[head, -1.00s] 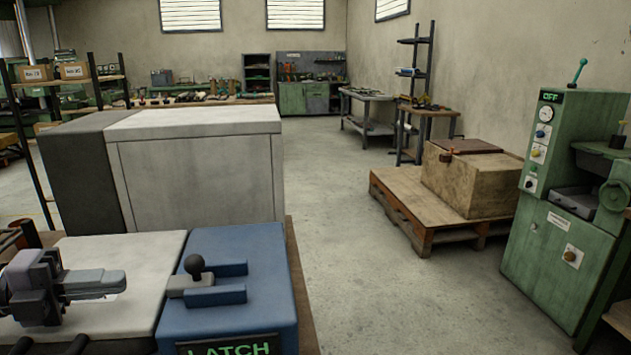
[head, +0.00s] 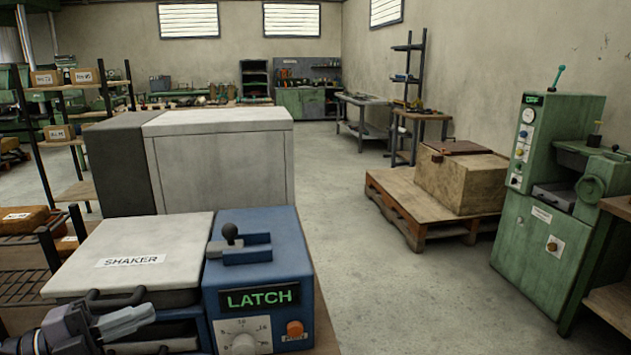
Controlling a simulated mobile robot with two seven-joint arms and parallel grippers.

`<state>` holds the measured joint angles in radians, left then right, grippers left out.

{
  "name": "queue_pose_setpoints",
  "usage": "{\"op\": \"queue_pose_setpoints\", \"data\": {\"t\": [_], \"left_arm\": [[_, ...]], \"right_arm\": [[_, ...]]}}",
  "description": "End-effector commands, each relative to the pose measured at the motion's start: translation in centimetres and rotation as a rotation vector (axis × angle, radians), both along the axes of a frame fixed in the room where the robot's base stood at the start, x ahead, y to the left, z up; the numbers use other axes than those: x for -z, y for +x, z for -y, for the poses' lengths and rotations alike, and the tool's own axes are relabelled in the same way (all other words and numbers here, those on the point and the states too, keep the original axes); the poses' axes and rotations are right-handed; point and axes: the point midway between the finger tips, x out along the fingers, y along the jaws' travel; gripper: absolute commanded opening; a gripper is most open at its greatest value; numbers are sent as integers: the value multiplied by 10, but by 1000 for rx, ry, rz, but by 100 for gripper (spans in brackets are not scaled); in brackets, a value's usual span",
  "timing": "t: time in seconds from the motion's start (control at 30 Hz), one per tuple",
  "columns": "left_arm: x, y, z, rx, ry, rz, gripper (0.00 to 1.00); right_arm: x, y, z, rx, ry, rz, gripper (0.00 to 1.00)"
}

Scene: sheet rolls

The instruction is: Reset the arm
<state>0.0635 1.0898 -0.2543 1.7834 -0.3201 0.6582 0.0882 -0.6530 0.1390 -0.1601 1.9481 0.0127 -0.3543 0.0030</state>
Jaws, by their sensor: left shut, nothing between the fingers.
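My left gripper (head: 132,322) is at the lower left of the head view, shut and empty. It is in front of the white shaker lid (head: 150,240), near the lid's dark front handle (head: 115,300). I cannot tell whether it touches the handle. The lid lies closed and bears a SHAKER label. To its right is a blue control box (head: 262,265) with a lit LATCH display, a grey dial (head: 243,335) and an orange button (head: 295,329). A black-knobbed latch lever (head: 231,235) sits on top of the box. My right gripper is not in view.
A large grey-white cabinet (head: 222,165) stands behind the shaker. A wooden crate (head: 461,182) rests on a pallet (head: 400,205) to the right. A green machine (head: 545,200) with an OFF display is at far right. The concrete floor (head: 385,290) between is clear.

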Motion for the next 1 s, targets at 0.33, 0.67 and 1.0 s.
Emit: {"op": "queue_pose_setpoints", "data": {"t": [0.33, 0.67, 1.0], "left_arm": [[125, -23, 33, -432, -443, -459, 0], [247, -118, 66, -852, -703, -1028, 0], [282, -167, 86, -991, -764, -1255, 0]], "right_arm": [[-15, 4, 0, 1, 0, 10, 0], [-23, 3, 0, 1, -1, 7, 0], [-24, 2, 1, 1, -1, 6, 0]]}}
